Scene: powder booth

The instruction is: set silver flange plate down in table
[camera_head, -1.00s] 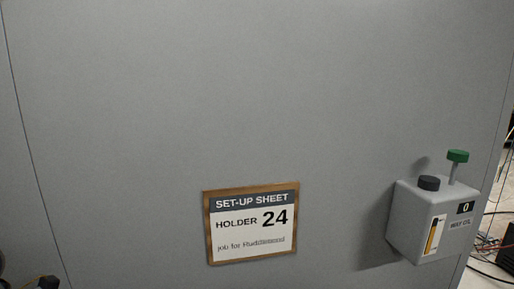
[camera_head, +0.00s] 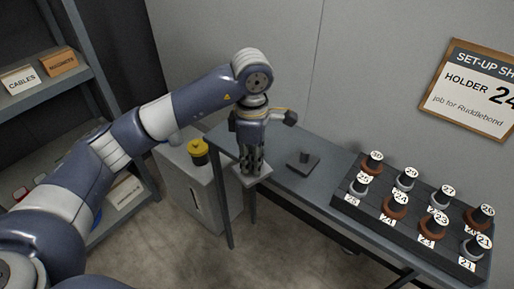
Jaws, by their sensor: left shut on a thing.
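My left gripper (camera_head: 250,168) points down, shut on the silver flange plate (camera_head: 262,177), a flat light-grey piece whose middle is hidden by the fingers. The plate shows at the left front edge of the grey table (camera_head: 306,187); I cannot tell whether it touches the top. My right gripper is not in view.
A dark square block with a knob (camera_head: 303,163) lies on the table. A black rack (camera_head: 345,205) of numbered holders fills its right part. A yellow pot (camera_head: 198,153) stands on a grey cabinet (camera_head: 187,190). Shelving (camera_head: 100,90) stands left. Bare tabletop lies around the block.

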